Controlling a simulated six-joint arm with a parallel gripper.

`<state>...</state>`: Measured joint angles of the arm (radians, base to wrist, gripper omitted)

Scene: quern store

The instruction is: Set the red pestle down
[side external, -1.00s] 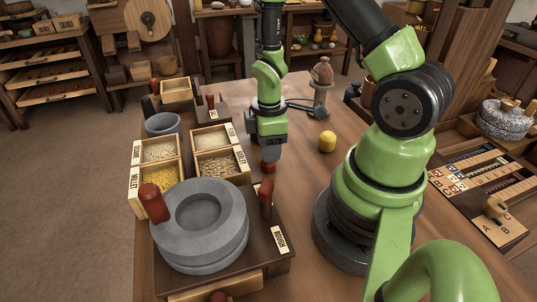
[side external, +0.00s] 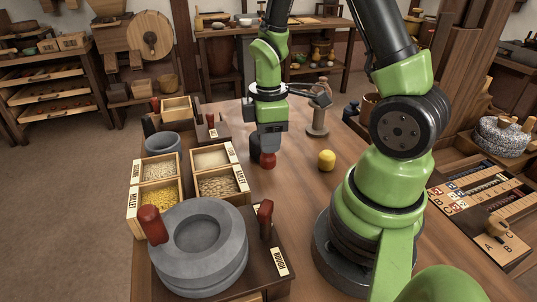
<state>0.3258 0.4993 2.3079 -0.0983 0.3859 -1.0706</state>
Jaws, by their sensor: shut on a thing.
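My gripper (side external: 268,156) points down over the wooden table (side external: 300,215), to the right of the labelled grain boxes. It is shut on a red thing, taken as the red pestle (side external: 268,161). Only its red lower end shows below the jaws; the rest is hidden by the gripper. I cannot tell whether this end touches the table or hangs just above it.
A grey stone quern (side external: 233,262) with a red handle (side external: 151,224) stands in front. A red upright piece (side external: 265,218) is beside it. Grain boxes (side external: 218,172) lie left, a yellow ball (side external: 326,160) right.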

